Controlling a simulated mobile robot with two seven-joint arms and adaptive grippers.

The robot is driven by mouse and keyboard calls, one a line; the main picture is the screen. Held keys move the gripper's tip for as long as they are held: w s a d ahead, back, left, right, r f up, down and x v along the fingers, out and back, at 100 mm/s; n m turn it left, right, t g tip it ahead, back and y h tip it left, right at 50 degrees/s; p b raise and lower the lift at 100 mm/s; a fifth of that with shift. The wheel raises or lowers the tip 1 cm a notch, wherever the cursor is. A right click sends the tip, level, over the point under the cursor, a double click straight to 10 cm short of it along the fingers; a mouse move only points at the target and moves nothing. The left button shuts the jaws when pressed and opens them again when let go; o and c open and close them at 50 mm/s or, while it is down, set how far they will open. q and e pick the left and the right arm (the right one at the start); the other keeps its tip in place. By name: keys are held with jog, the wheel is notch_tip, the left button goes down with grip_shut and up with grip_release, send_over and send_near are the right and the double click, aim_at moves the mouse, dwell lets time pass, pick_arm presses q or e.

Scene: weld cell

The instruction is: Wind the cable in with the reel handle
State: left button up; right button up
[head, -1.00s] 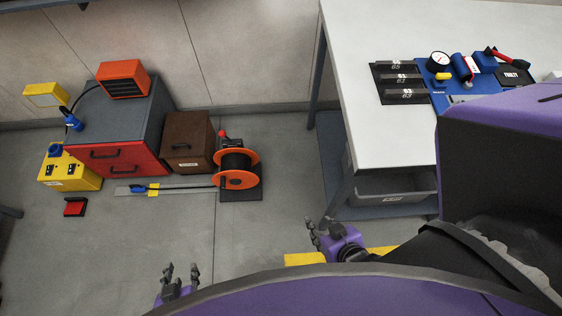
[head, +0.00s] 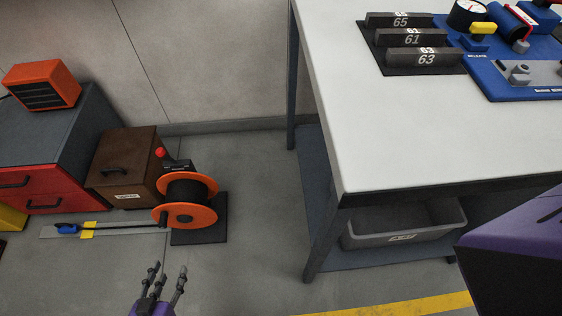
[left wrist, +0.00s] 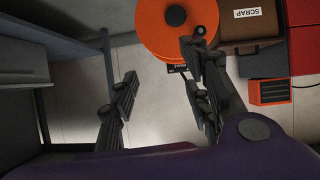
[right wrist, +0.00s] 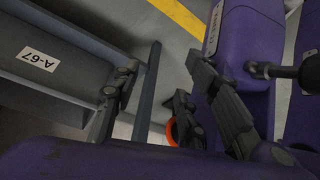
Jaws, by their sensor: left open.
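The cable reel (head: 186,215) has orange flanges and a dark wound drum, and stands on a black base plate on the floor. A lever with a red knob (head: 160,152) rises behind it. A black cable (head: 130,227) runs left from the reel to a blue plug (head: 67,229). In the left wrist view the orange flange (left wrist: 178,20) is beyond the fingertips. My right gripper (right wrist: 163,70) is open and empty.
A brown scrap box (head: 122,165) and a red-fronted cabinet (head: 45,180) stand left of the reel. A white-topped workbench (head: 400,130) with a grey bin (head: 405,225) beneath is on the right. The floor between reel and bench is clear.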

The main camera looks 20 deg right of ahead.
pick_arm(q)
jog(key=w+a+f+b, duration=0.2)
jog(key=w+f+b, duration=0.35)
jog(key=w, duration=0.25)
jog(key=t+b, duration=0.2)
jog(key=b, duration=0.1)
send_near(162, 227)
jog(key=x, duration=0.4)
jog(key=shift+w+b, duration=0.25)
jog(key=shift+b, duration=0.1)
jog(key=b+x, duration=0.2)
jog(key=x, duration=0.4)
jog(key=shift+w+d+f, duration=0.15)
jog(key=shift+w, duration=0.1)
jog(key=shift+w+d+f+b, duration=0.2)
jog(key=shift+w+b, duration=0.25)
jog(key=shift+w, duration=0.15)
jog(key=shift+r, duration=0.1)
pick_arm(e)
jog(key=s+f+x, duration=0.1)
jog(key=s+x, duration=0.1)
jog(key=x, duration=1.1)
jog(key=shift+s+d+n+g, duration=0.15)
jog(key=shift+s+n+g, duration=0.15)
pick_arm(q)
jog(key=shift+c, duration=0.2)
jog(key=c, duration=0.6)
jog(key=shift+d, duration=0.1)
jog(key=shift+c, duration=0.2)
